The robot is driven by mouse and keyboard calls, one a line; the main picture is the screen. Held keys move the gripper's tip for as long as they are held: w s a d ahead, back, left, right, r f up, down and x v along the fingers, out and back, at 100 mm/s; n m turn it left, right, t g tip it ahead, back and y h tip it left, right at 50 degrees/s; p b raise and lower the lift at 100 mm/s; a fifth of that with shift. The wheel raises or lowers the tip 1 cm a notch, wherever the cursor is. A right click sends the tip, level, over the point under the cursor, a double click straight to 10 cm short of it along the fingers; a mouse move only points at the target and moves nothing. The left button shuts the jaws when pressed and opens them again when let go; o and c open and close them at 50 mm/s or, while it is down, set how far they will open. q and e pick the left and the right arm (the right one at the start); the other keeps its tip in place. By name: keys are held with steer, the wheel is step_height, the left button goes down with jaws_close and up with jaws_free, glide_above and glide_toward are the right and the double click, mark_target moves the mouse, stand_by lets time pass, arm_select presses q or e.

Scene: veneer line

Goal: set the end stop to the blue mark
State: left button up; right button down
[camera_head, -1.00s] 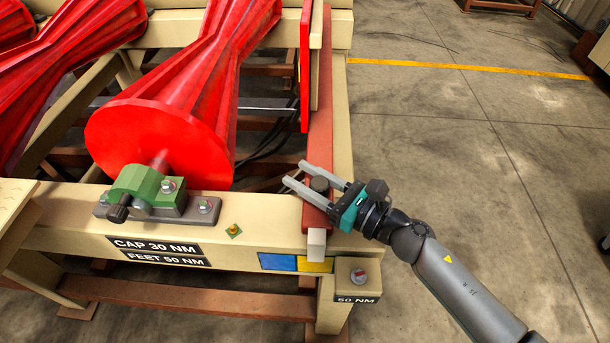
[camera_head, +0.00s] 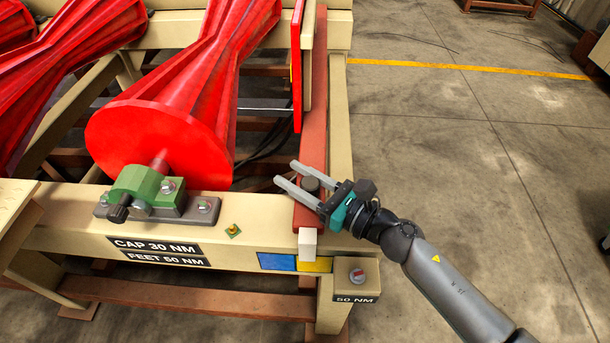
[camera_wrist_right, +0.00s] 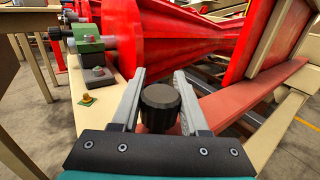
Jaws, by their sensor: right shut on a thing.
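The end stop (camera_head: 308,205) is a long red-brown bar with a dark round knob (camera_head: 310,184) on top and a pale pointer (camera_head: 308,243) at its near end. The pointer stands over the yellow mark (camera_head: 318,266), close to its left edge. The blue mark (camera_head: 276,262) is directly left of the yellow one on the beam's front face. My right gripper (camera_head: 292,176) is shut on the knob. In the right wrist view the knob (camera_wrist_right: 160,105) sits between the two fingers. My left gripper is in neither view.
A small brass fitting (camera_head: 233,230) sits on the beam. A post with a "50 NM" label (camera_head: 356,299) stands at the corner. The floor to the right is clear.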

steer(key=a, duration=0.6)
steer(key=shift+a, duration=0.25)
steer(key=shift+s, duration=0.1)
steer(key=shift+c, duration=2.1)
jaws_free()
steer(key=shift+a, duration=0.1)
steer(key=shift+d, duration=0.2)
